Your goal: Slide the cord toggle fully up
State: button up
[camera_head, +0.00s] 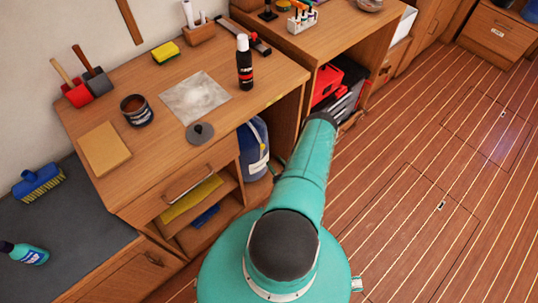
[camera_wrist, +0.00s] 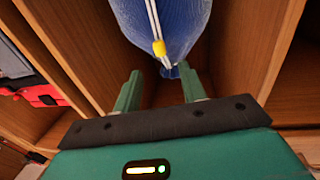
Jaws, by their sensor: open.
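The yellow cord toggle (camera_wrist: 159,48) sits on a pair of white cords (camera_wrist: 152,18) that run along a blue bag (camera_wrist: 187,22) in the wrist view. The toggle is near the bag's narrow, gathered end, with a short bit of cord past it. My gripper (camera_wrist: 160,76) is open. Its two green fingers are apart, pointing towards the bag, with the toggle just beyond the gap between the tips. Nothing is between the fingers. In the head view the blue bag (camera_head: 254,142) shows in an open bay under the workbench; the toggle and my gripper are hidden there.
Wooden walls (camera_wrist: 266,45) close in on both sides of the bag in the wrist view. Red and dark cases (camera_head: 338,88) fill the neighbouring bay. The plank floor (camera_head: 430,180) at right is clear.

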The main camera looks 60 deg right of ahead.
jog(key=shift+v, duration=2.7)
